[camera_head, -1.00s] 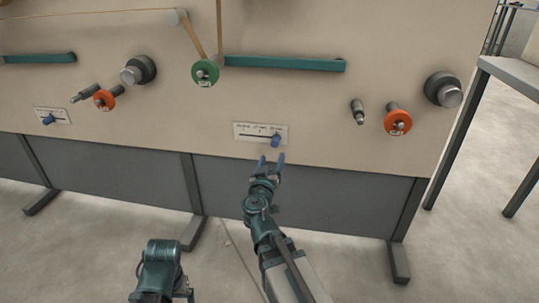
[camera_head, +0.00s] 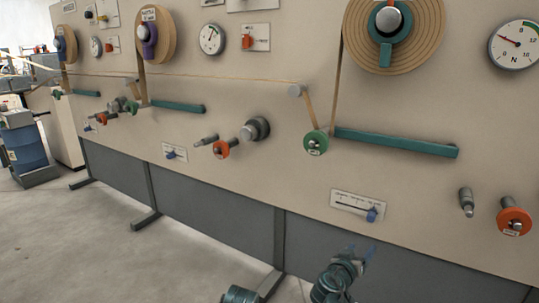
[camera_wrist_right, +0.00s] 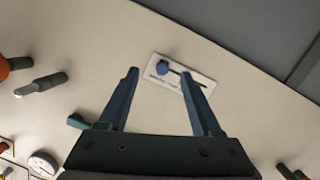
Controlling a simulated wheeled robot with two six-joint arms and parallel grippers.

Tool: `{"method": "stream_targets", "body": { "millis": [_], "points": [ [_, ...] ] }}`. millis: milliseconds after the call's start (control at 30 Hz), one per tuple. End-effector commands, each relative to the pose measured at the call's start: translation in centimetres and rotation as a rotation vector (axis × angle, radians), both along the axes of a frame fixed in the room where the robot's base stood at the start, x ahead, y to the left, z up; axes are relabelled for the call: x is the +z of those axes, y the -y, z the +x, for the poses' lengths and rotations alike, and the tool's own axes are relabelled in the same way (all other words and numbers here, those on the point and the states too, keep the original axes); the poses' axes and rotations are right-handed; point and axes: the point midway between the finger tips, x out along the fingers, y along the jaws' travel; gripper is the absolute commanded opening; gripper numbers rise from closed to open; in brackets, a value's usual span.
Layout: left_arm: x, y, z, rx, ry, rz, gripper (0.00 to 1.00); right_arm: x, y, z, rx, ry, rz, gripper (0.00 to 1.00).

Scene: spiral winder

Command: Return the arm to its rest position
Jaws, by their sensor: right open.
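My right gripper (camera_head: 360,252) is at the bottom of the head view, just below the slider plate on the panel. Its two blue fingers (camera_wrist_right: 158,88) are apart with nothing between them in the right wrist view. The white slider plate (camera_head: 350,205) has a blue knob (camera_head: 372,215) at its right end; the plate also shows in the wrist view (camera_wrist_right: 205,83), beyond the fingertips, with the knob (camera_wrist_right: 163,68) clear of both fingers. A part of my other arm (camera_head: 242,295) shows at the bottom edge, but no left gripper is seen.
The beige panel (camera_head: 250,175) carries an orange knob (camera_head: 514,222), a grey peg (camera_head: 466,201), a green roller (camera_head: 315,143) and a teal bar (camera_head: 395,143) that stick out. A tape spool (camera_head: 425,30) hangs above. Open floor (camera_head: 100,225) lies at the lower left.

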Motion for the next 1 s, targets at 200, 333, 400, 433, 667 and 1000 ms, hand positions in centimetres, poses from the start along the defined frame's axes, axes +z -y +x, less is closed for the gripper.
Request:
{"method": "stream_targets", "body": {
  "millis": [200,333,400,433,667,1000],
  "points": [
    [8.6,0.0,0.0,-0.005,-0.002,0.002,0.93,-1.2,-7.1,-5.3,0.0,-0.503,0.187,0.66],
    [11.5,-0.1,-0.1,-0.007,-0.003,0.003,0.93,-2.5,-12.7,-9.5,0.114,-0.816,0.278,0.66],
    [12.8,-0.1,-0.1,-0.008,-0.004,0.003,0.93,-2.7,-15.5,-11.7,0.194,-0.96,0.317,0.66],
    [13.3,-0.1,-0.1,-0.008,-0.004,0.003,0.93,-2.7,-16.6,-12.6,0.229,-1.015,0.33,0.66],
    [16.7,-0.1,-0.1,-0.011,-0.005,0.003,0.93,-1.0,-23.8,-19.2,0.516,-1.363,0.408,0.66],
    [24.7,-0.1,-0.1,-0.007,-0.006,0.003,0.93,7.1,-23.5,-19.0,0.509,-1.357,0.412,0.66]
  ]
}}
